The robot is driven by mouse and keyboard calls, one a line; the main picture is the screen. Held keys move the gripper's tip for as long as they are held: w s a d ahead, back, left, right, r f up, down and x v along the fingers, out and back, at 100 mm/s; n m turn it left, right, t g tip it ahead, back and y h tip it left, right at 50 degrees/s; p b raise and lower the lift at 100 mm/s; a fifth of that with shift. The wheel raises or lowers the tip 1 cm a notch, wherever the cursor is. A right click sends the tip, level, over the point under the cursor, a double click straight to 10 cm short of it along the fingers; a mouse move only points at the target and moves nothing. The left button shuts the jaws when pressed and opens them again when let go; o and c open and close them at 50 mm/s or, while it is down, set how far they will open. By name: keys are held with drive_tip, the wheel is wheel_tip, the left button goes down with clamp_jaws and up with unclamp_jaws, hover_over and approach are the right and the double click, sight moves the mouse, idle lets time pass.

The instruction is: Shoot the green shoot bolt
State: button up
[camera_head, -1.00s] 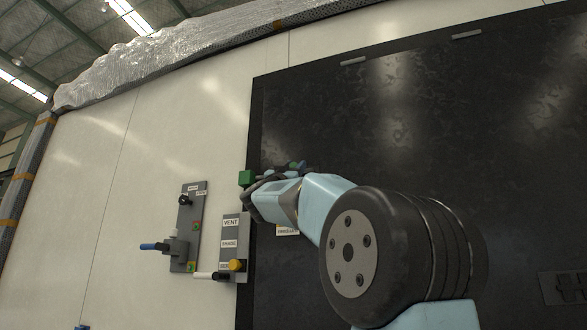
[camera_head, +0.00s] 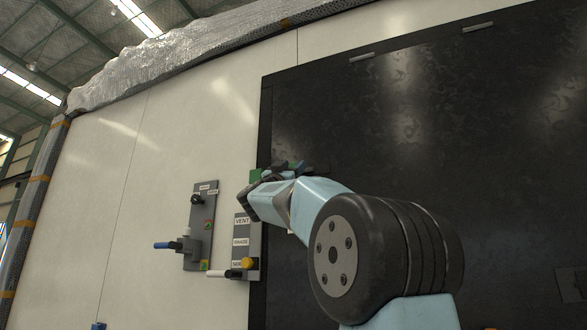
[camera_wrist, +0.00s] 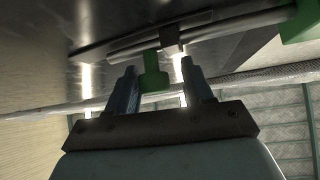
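In the wrist view, the green handle (camera_wrist: 154,74) of the shoot bolt hangs down from a grey rod (camera_wrist: 205,31) on the dark door. My gripper (camera_wrist: 158,65) has its two fingers apart, one on each side of the green handle, with visible gaps between. A larger green block (camera_wrist: 300,22) sits at the rod's right end. In the head view, a green block (camera_head: 255,175) shows at the door's left edge, just beyond my gripper (camera_head: 284,170). My wrist and arm hide the handle and rod there.
The dark door (camera_head: 400,150) fills the right side. On the pale wall left of it are a grey panel with a VENT label (camera_head: 243,232) and yellow knob (camera_head: 247,263), and another grey plate (camera_head: 204,205) with a blue-gripped lever (camera_head: 167,245). The wall farther left is clear.

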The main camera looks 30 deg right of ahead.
drive_tip(key=shift+o, duration=0.5)
drive_tip(key=shift+d, duration=0.1)
drive_tip(key=v, duration=1.4)
